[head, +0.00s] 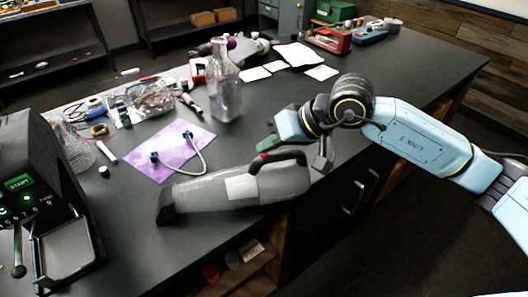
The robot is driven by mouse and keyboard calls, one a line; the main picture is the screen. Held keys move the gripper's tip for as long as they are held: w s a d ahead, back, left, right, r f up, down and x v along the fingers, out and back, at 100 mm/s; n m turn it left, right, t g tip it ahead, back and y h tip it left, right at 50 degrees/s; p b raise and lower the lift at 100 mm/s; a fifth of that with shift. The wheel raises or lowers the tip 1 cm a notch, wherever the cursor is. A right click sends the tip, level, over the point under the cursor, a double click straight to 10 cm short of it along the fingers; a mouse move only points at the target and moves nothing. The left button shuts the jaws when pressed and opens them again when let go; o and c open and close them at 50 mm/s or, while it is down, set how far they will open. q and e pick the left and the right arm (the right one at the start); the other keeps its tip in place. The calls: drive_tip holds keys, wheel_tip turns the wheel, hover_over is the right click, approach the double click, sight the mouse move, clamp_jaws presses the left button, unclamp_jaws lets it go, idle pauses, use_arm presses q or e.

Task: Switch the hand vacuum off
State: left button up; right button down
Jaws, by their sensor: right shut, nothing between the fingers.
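My right gripper (319,168) hangs below my wrist, shut and empty, close beside the rear of the vacuum. Whether it touches the vacuum cannot be told. My left gripper is out of view.
A tall glass bottle (226,100) stands behind the vacuum. The brewer (35,160) stands at the far left. Several loose parts fill the back left.

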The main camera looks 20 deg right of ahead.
drive_tip(key=shift+r, duration=0.55)
drive_tip(key=shift+r, duration=0.1)
wheel_tip(320, 180, up, 6)
drive_tip(key=shift+f+p, duration=0.1)
drive_tip(key=shift+p, duration=0.4)
